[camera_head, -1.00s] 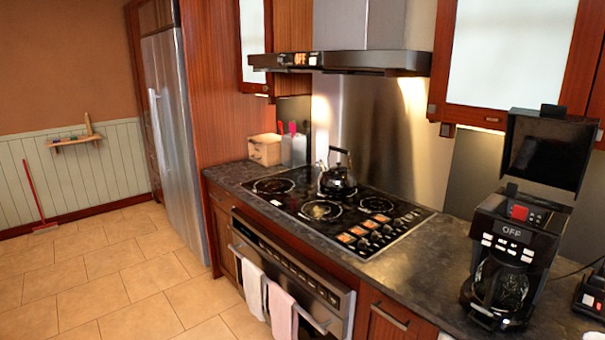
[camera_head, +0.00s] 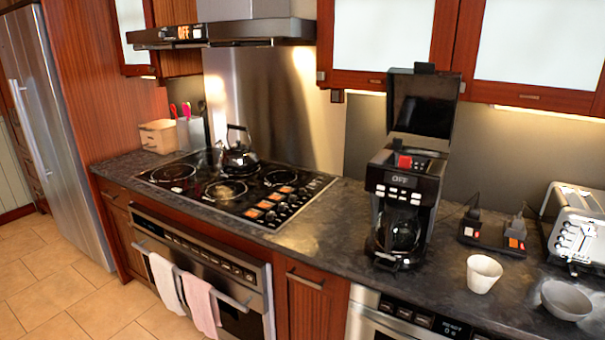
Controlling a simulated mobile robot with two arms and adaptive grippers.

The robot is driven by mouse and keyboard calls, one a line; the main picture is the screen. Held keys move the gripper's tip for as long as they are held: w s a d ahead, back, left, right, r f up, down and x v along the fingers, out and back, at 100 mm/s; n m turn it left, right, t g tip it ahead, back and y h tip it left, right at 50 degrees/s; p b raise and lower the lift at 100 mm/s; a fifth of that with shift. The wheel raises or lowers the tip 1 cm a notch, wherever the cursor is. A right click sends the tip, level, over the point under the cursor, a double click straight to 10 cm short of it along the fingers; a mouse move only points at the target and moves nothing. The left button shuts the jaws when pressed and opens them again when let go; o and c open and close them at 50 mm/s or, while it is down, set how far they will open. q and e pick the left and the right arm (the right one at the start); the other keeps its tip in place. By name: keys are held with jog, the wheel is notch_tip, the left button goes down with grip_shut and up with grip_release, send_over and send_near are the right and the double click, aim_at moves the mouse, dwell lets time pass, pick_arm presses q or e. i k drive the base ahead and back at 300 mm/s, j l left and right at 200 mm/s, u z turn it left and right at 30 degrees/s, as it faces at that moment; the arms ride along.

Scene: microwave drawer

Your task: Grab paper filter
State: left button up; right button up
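A white, flared, cup-shaped thing (camera_head: 483,274) stands upright on the dark counter to the right of the coffee maker. It may be the paper filter, but I cannot tell for sure. The black coffee maker (camera_head: 405,200) stands on the counter with its lid raised and its display reading OFF. Its glass carafe (camera_head: 400,235) sits inside its lower part. The inside of the filter chamber is not clearly visible. Neither of my grippers is in view.
A grey bowl (camera_head: 567,300) and a toaster (camera_head: 575,228) stand at the right. A black power strip (camera_head: 492,238) lies behind the white cup shape. A kettle (camera_head: 240,155) sits on the stove (camera_head: 235,190). Counter between stove and coffee maker is clear.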

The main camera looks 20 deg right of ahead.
aim_at(483, 271)
jog(key=z, duration=1.25)
